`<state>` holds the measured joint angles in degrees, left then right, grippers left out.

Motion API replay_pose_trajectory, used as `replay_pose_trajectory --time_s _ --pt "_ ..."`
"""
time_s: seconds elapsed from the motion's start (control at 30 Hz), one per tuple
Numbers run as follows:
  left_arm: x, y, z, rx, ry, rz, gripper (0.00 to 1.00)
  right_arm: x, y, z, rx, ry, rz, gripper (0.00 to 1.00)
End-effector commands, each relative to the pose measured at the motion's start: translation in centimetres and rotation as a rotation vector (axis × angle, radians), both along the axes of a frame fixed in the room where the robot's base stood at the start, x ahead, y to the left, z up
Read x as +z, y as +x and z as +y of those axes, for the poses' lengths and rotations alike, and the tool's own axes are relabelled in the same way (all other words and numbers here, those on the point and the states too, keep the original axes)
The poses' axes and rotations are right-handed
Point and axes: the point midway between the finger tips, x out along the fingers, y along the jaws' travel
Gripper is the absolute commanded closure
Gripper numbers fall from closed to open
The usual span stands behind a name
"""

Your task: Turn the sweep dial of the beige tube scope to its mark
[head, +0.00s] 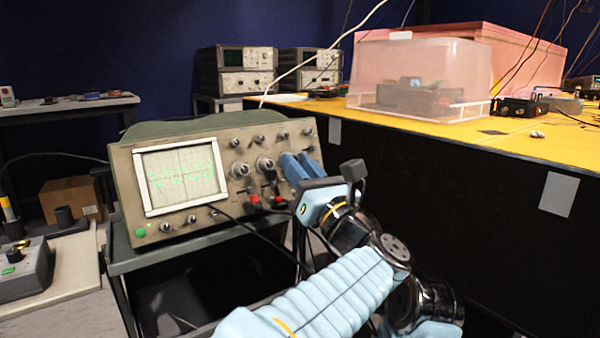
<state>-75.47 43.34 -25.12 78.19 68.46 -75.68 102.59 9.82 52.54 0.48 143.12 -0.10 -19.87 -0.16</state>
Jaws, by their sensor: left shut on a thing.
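The beige tube scope (222,172) stands on a dark cart, tilted a little in the view, with a lit screen (181,176) showing a green wavy trace. Several knobs sit on the panel to the right of the screen. My left gripper (292,164) reaches up from the bottom of the view. Its blue fingers are at the right part of the panel, shut on the sweep dial. The fingers hide the dial, and its mark and pointer cannot be made out. My right gripper is not in view.
Red plugs (279,200) and a dark cable sit just below my left fingers. A yellow-topped bench (500,138) with a clear plastic box (425,75) stands at the right. A grey control box (22,270) lies at lower left. Two more instruments (236,70) stand behind.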

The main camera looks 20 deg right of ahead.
Motion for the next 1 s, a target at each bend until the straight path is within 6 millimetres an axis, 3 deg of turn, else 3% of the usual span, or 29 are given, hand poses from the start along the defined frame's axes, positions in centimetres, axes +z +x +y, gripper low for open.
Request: replay_pose_trajectory --time_s 0.2,0.4,0.67,1.0 --pt "-0.8 0.0 0.5 -0.035 0.098 0.035 1.0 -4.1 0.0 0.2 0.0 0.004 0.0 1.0" --pt "-0.2 0.0 0.7 -0.088 0.253 0.093 1.0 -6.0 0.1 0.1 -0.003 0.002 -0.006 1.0" --pt "0.6 -0.1 1.0 -0.164 0.476 0.174 1.0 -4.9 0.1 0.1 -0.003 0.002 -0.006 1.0" --pt "1.2 -0.1 1.2 -0.251 0.728 0.267 1.0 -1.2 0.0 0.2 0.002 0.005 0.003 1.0"
